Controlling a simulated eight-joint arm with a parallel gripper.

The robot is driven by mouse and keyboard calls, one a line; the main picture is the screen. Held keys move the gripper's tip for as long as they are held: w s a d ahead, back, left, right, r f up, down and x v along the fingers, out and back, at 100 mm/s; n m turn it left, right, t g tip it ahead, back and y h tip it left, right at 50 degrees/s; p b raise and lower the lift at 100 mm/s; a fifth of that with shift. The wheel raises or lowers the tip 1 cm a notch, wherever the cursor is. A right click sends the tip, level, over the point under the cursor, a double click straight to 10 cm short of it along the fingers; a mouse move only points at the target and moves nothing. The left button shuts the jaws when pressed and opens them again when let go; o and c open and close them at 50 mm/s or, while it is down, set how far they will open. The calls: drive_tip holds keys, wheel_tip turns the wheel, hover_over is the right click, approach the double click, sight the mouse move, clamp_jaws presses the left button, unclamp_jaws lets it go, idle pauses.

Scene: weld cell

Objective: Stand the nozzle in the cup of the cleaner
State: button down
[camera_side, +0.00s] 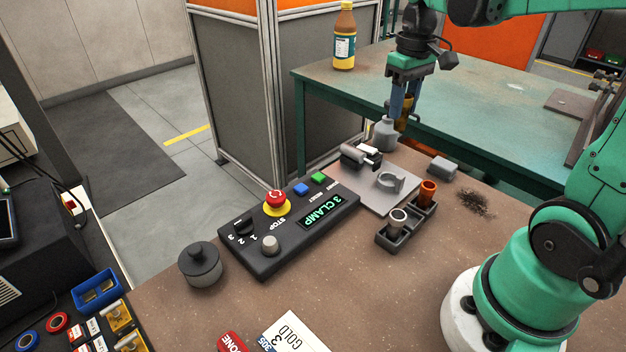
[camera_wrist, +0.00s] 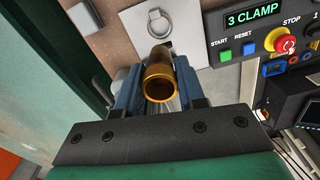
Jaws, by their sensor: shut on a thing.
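My gripper (camera_side: 402,112) is shut on a brass-coloured hollow nozzle (camera_wrist: 159,82), held between its blue fingers. In the side view the nozzle (camera_side: 405,112) is partly hidden by the fingers. It hangs above the back of the brown bench, close to a grey bottle-shaped part (camera_side: 385,134). A pale plate (camera_side: 372,198) carries an open grey ring-shaped cup (camera_side: 390,182), likely the cleaner's. In the wrist view this cup (camera_wrist: 159,24) lies beyond the nozzle and apart from it. The gripper is behind the plate in the side view.
A dark two-well holder (camera_side: 407,240) with a grey and an orange cylinder stands in front of the plate. A dark motor-like part (camera_side: 360,156) sits at the plate's left. The control box (camera_side: 290,235) is further left. A green table (camera_side: 480,97) stands behind.

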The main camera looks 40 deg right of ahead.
wheel_tip(320, 180, down, 12)
drive_tip(key=shift+f, duration=0.1)
idle(0.4)
drive_tip(key=shift+f, duration=0.1)
drive_tip(key=c, duration=0.5)
unclamp_jaws()
wheel_tip(320, 180, up, 12)
drive_tip(key=shift+r, duration=0.1)
drive_tip(key=shift+a, duration=0.25)
drive_tip(key=a+t, duration=0.2)
drive_tip(key=a, duration=0.2)
drive_tip(key=s+a+f+n+t, duration=0.1)
drive_tip(key=a+t, duration=0.1)
drive_tip(key=a, duration=0.2)
drive_tip(key=a+f+t, duration=0.1)
drive_tip(key=a+t, duration=0.2)
drive_tip(key=a, duration=0.2)
drive_tip(key=shift+s+n, duration=0.2)
drive_tip(key=shift+n, duration=0.2)
